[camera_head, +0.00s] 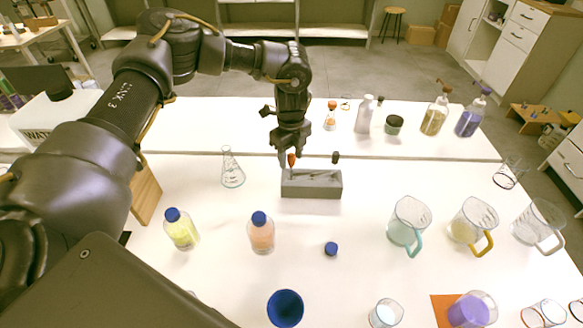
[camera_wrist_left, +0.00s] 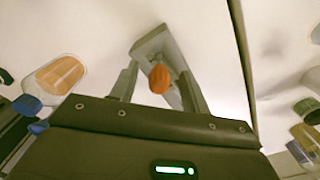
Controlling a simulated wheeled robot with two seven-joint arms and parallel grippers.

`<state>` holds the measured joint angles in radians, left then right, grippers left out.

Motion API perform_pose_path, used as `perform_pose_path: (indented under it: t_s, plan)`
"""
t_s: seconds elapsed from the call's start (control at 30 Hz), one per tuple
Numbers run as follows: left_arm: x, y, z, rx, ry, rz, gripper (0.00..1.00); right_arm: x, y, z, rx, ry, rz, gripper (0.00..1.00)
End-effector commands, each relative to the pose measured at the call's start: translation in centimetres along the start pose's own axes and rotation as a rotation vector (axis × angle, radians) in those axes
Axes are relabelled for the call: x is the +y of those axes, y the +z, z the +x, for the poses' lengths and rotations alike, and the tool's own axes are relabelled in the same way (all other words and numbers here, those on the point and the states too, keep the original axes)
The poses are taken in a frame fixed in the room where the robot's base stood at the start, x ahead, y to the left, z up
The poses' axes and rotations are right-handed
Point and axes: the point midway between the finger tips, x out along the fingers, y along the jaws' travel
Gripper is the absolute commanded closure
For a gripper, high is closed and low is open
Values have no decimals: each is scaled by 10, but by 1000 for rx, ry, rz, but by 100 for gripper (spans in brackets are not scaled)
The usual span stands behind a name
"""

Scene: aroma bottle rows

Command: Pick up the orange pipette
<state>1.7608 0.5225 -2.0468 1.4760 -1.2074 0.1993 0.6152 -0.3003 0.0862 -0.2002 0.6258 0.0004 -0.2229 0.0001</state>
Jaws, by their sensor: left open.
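The orange pipette (camera_head: 291,160) stands upright in a grey rack (camera_head: 312,190) in the middle of the table; only its orange top shows clearly. My left gripper (camera_head: 292,155) is over the rack, pointing down at the pipette. In the left wrist view the orange bulb (camera_wrist_left: 159,79) lies between the two open fingers (camera_wrist_left: 160,88), in front of the grey rack (camera_wrist_left: 152,42). I cannot tell whether a finger touches it. A dark-topped pipette (camera_head: 335,158) stands at the rack's right end. My right gripper is not in view.
A conical flask (camera_head: 232,172) stands left of the rack. Blue-capped bottles with yellow liquid (camera_head: 181,230) and orange liquid (camera_head: 261,234) stand nearer. A loose blue cap (camera_head: 330,248) and handled jugs (camera_head: 407,226) are to the right. Several bottles stand on the table behind.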

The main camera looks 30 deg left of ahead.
Motion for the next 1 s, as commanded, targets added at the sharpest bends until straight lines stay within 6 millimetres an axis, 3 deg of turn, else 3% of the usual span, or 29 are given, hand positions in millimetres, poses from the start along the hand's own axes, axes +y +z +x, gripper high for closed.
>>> perform_pose_path:
  t_s: [0.13, 0.37, 0.63, 1.0]
  plan:
    - [0, 0, 12, -1, 0, 0, 53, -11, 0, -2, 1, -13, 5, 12]
    - [0, 0, 14, 0, -1, 0, 53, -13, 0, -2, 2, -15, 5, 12]
    - [0, 0, 14, 0, -1, 0, 85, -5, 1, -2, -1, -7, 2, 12]
    - [0, 0, 10, 0, -2, 0, 85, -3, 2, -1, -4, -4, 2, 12]
